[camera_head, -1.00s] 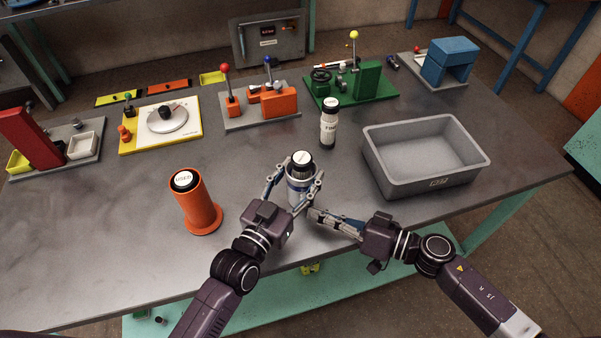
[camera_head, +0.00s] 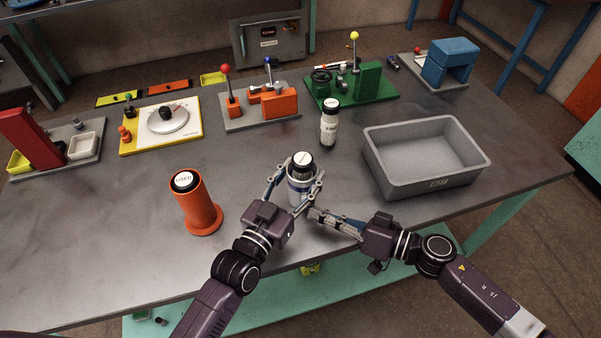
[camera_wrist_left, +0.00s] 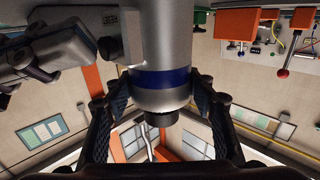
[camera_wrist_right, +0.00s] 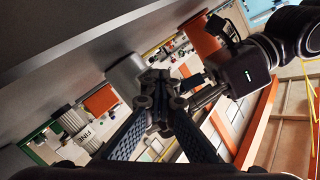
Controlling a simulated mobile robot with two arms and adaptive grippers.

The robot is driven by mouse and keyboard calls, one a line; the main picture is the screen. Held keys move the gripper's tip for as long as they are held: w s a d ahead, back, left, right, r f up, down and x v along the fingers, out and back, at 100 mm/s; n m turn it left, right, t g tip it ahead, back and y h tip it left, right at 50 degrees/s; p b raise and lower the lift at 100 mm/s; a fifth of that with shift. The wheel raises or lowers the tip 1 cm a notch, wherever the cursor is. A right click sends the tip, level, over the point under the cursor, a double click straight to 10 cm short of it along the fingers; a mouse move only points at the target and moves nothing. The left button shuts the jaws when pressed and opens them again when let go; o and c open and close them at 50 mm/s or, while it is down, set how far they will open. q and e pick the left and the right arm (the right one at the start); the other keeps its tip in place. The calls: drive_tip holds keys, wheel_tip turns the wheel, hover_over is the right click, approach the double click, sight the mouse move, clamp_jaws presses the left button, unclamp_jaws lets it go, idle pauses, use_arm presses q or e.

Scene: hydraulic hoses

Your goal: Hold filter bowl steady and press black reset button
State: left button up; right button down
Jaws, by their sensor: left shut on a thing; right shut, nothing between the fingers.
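The filter bowl (camera_head: 300,190) is a silver cylinder with a blue band. It stands upright near the table's front edge, with a black, white-topped filter (camera_head: 302,162) in its mouth. My left gripper (camera_head: 298,186) is shut around the bowl; in the left wrist view its fingers flank the bowl (camera_wrist_left: 160,90) at the blue band. My right gripper (camera_head: 314,214) is shut and empty, its tips close to the bowl's lower right side. In the left wrist view a small dark round piece (camera_wrist_left: 110,47) shows beside the bowl; I cannot tell whether it is the reset button or a fingertip.
An orange holder (camera_head: 196,205) with a "USED" filter stands left. A white "FINE" filter (camera_head: 328,130) stands behind the bowl. A grey bin (camera_head: 470,170) is at right. Several fixtures line the back. The table between the holder and the back fixtures is clear.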

use_arm(q)
drive_tip(key=shift+s+d+f, duration=0.1)
drive_tip(key=shift+f, duration=0.15)
use_arm(e)
drive_tip(key=shift+w+r, duration=0.15)
drive_tip(key=shift+r, duration=0.1)
drive_tip(key=shift+s+d+f, duration=0.1)
drive_tip(key=shift+s+d, duration=0.2)
drive_tip(key=shift+s, duration=0.7)
drive_tip(key=shift+s+d+f, duration=0.1)
drive_tip(key=shift+s+d, duration=0.25)
drive_tip(key=shift+s, duration=0.65)
drive_tip(key=shift+s+d, duration=0.3)
drive_tip(key=shift+s, duration=0.7)
use_arm(q)
drive_tip(key=o, duration=1.4)
drive_tip(key=shift+r, duration=0.15)
drive_tip(key=shift+o, duration=0.2)
